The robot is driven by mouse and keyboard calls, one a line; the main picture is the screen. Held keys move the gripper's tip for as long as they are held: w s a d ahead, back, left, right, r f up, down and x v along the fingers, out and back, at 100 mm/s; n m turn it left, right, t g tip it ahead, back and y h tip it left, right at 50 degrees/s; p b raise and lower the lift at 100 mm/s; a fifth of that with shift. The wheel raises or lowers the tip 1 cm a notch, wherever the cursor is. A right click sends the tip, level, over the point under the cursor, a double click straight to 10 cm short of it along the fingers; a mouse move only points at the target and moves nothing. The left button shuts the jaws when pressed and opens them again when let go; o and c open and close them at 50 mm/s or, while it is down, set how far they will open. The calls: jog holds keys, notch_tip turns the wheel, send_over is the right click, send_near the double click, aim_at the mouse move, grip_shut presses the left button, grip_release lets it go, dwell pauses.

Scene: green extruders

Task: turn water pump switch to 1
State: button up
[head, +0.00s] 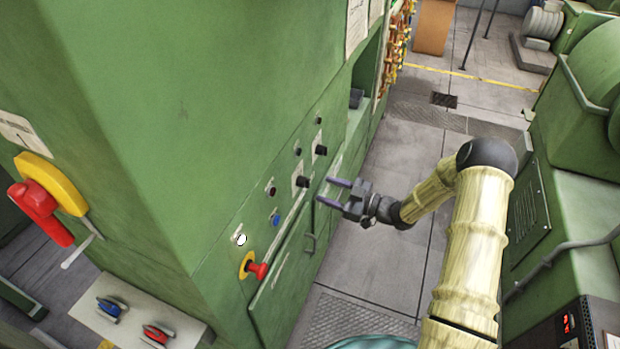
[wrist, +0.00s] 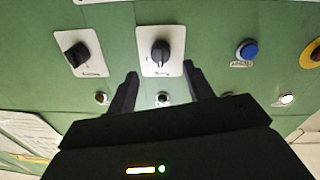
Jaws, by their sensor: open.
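Two black rotary switches on white plates sit on the green panel. The nearer switch (head: 303,181) is in the centre of the wrist view (wrist: 160,52), its knob upright there. The farther switch (head: 321,150) is left of it in the wrist view (wrist: 77,54). I cannot read the labels, so I cannot tell which is the water pump switch. My gripper (head: 324,189) is open and empty in front of the panel. In the wrist view its fingertips (wrist: 160,70) point at the centre switch, one to each side and below the knob. Contact is not visible.
A blue button (head: 275,220), a white button (head: 240,239) and a red knob on a yellow ring (head: 257,268) lie nearer on the panel.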

aim_at(309, 185)
jog(key=p+x, duration=0.2)
jog(key=x, duration=0.4)
jog(key=shift+s+a+r, duration=0.15)
jog(key=shift+a, duration=0.15)
jog(key=shift+w, duration=0.25)
jog(key=shift+s, duration=0.1)
jog(key=c, duration=1)
